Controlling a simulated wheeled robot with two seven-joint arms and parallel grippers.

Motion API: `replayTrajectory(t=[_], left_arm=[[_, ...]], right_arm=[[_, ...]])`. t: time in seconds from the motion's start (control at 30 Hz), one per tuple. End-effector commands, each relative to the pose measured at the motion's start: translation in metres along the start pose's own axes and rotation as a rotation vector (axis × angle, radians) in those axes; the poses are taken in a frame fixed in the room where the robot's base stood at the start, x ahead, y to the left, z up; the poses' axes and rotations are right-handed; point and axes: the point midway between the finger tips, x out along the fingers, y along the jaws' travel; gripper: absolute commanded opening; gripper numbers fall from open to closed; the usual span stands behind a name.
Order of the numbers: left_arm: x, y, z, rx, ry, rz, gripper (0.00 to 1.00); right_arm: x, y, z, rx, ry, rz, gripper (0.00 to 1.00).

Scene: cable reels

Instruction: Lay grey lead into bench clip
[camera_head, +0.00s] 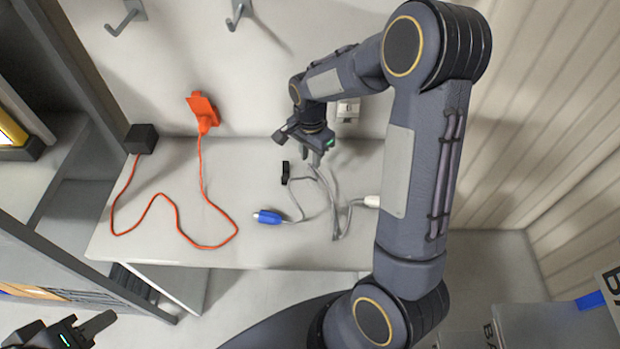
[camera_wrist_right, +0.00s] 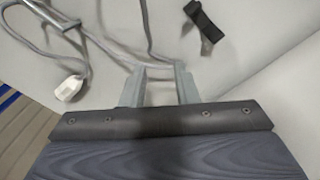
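The grey lead (camera_head: 331,205) lies in loose bends on the bench, with a blue plug (camera_head: 268,217) at one end and a white connector (camera_head: 372,201) at the other. The white connector also shows in the right wrist view (camera_wrist_right: 70,88). The small black bench clip (camera_head: 285,173) is left of the lead and also shows in the right wrist view (camera_wrist_right: 204,22). My right gripper (camera_head: 316,158) is low over the lead near the clip. Its fingers (camera_wrist_right: 160,72) are apart, with the lead close to their tips. My left gripper (camera_head: 98,326) is at the lower left, partly cut off, away from the bench.
An orange cable (camera_head: 160,198) runs from a black box (camera_head: 141,139) to an orange plug piece (camera_head: 203,112) at the bench's left. A white wall socket (camera_head: 348,110) is behind my right arm. The bench's front middle is clear.

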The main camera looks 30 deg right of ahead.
Motion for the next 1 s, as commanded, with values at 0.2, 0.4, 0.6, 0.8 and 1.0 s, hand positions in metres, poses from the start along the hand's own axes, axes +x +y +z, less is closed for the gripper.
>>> replayTrajectory(t=[0.2,0.4,0.6,0.8,1.0], left_arm=[[0.025,-0.011,0.013,0.000,0.000,0.000,0.36],[0.034,-0.016,0.017,0.000,0.000,0.000,0.36],[0.034,-0.015,0.017,0.000,0.000,0.000,0.36],[0.034,-0.015,0.017,0.000,0.000,0.000,0.36],[0.038,-0.018,0.019,0.000,0.000,0.000,0.36]], right_arm=[[0.039,0.000,0.000,-0.001,0.000,0.000,0.27],[0.053,0.000,0.000,0.000,0.000,0.000,0.27],[0.053,0.000,0.000,0.000,0.000,-0.001,0.27],[0.054,0.000,0.000,0.000,0.000,0.000,0.27],[0.060,0.000,0.000,0.000,0.000,0.000,0.27]])
